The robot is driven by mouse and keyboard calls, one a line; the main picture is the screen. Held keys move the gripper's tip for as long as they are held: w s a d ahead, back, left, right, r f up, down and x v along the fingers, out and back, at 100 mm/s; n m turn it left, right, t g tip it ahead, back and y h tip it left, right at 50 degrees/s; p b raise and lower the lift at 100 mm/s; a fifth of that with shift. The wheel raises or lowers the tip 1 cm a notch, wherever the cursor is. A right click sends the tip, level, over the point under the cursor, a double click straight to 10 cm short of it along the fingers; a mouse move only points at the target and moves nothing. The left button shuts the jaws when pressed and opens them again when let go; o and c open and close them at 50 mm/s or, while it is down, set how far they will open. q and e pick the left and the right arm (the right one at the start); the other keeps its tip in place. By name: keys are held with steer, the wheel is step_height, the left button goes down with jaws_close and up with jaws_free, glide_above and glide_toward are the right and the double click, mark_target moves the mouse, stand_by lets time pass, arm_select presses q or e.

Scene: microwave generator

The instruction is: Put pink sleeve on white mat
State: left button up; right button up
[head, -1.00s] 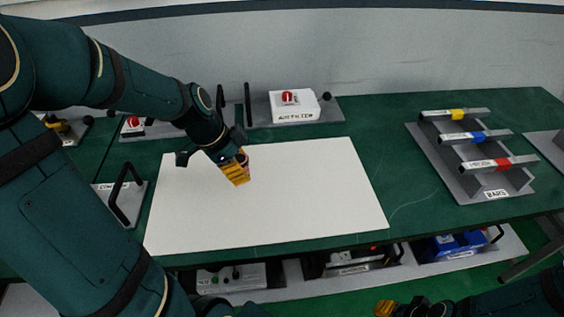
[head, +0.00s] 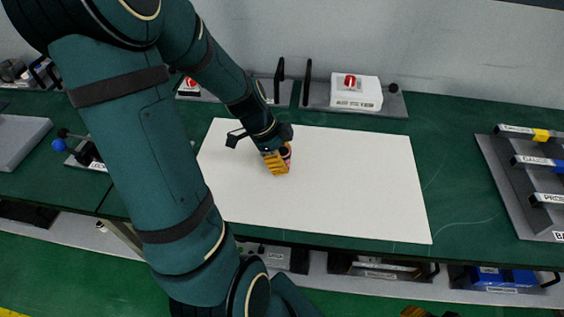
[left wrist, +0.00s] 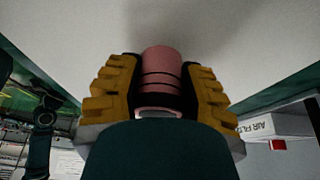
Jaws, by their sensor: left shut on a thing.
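The white mat (head: 350,185) lies flat on the green bench in the head view. My left gripper (head: 277,162) is over the left part of the mat, shut on the pink sleeve (head: 287,150), which is mostly hidden by the fingers there. In the left wrist view the pink sleeve (left wrist: 163,75), a ribbed cylinder with dark bands, sits between the yellow fingers. Pale mat surface fills the view beyond it; I cannot tell whether the sleeve touches it. My right gripper (head: 418,312) shows only as a yellow bit at the bottom edge.
A white air filter box (head: 356,92) with a red knob stands on a grey plate behind the mat. A rack of bars (head: 535,175) is at the right. A lever with a blue ball (head: 59,145) is at the left. Most of the mat is clear.

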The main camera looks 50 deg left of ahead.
arm_select(q)
steer(key=shift+f, duration=0.55)
steer(key=o, duration=1.1)
steer(key=shift+r, duration=0.2)
steer(key=p+v, duration=0.2)
steer(key=v, duration=0.9)
steer(key=shift+s+a+r+p, duration=0.15)
steer(key=shift+r+p, duration=0.15)
steer(key=shift+r, duration=0.05)
